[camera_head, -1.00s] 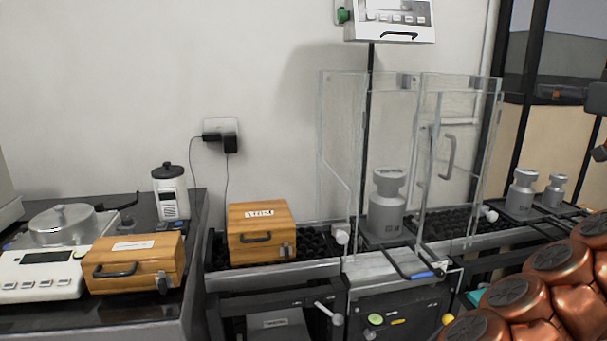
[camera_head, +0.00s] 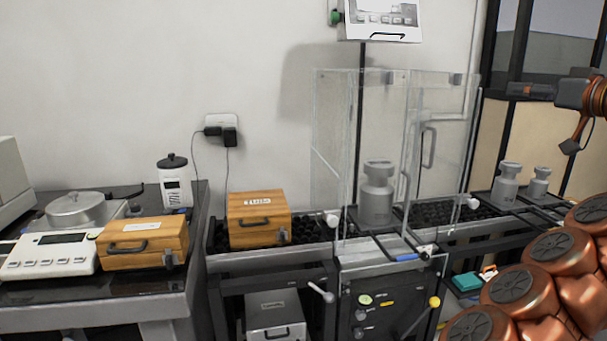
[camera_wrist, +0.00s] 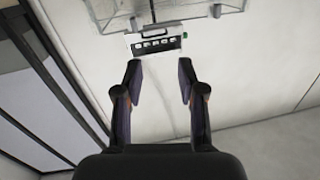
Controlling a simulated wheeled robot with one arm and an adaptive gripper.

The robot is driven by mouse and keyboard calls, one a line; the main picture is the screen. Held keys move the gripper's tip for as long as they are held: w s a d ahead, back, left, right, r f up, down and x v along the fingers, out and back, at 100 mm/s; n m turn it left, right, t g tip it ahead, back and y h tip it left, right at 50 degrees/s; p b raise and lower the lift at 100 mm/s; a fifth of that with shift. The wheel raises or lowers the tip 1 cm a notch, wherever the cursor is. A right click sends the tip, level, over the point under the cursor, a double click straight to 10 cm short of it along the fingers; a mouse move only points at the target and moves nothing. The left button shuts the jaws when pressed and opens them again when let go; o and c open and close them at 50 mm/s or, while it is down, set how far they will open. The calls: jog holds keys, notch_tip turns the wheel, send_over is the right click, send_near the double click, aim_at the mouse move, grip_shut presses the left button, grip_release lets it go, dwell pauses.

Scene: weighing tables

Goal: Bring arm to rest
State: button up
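My gripper (camera_wrist: 160,75) is open and empty in the wrist view, its two fingers apart with nothing between them. Beyond the fingertips are a white wall and a display panel (camera_wrist: 157,44), which look upside down there. In the head view part of my gripper (camera_head: 571,143) shows at the right edge, with a dark finger hanging down, clear of the tables. My copper-coloured arm links fill the lower right corner of the head view.
A glass enclosure (camera_head: 332,120) holds a large grey weight (camera_head: 377,195). Two smaller weights (camera_head: 506,186) (camera_head: 538,184) stand to its right. Wooden boxes (camera_head: 259,222) (camera_head: 143,245), a scale (camera_head: 48,262) and a white canister (camera_head: 173,190) stand left.

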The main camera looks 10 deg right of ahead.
jog(key=w+a+f+n+g+y, duration=0.1)
jog(key=w+a+f+g+y, duration=0.2)
jog(key=a, duration=0.7)
jog(key=w+a+n+g+y, duration=0.15)
jog(key=w+a+y, duration=0.35)
jog(key=a, duration=0.6)
jog(key=s+a+f+g+h, duration=0.15)
jog(key=a+f+g, duration=0.35)
jog(key=a, duration=0.5)
jog(key=s+a+f+g, duration=0.2)
jog(key=s+a+f, duration=0.1)
jog(key=a+f, duration=0.55)
jog(key=s+a+f+g+h, duration=0.4)
jog(key=s+a+f, duration=0.4)
jog(key=s+f, duration=0.5)
jog(key=s+d+f+m+g+h, duration=0.1)
jog(key=s+d+f+g+h, duration=0.15)
jog(key=s+f, duration=0.7)
jog(key=s+d+f+m+g+h, duration=0.2)
jog(key=s+d+f, duration=0.2)
jog(key=s+f, duration=0.55)
notch_tip(320, 180, up, 22)
jog(key=s+p, duration=0.2)
jog(key=p, duration=1.7)
jog(key=shift+d+t, duration=0.2)
jog(key=shift+t, duration=0.1)
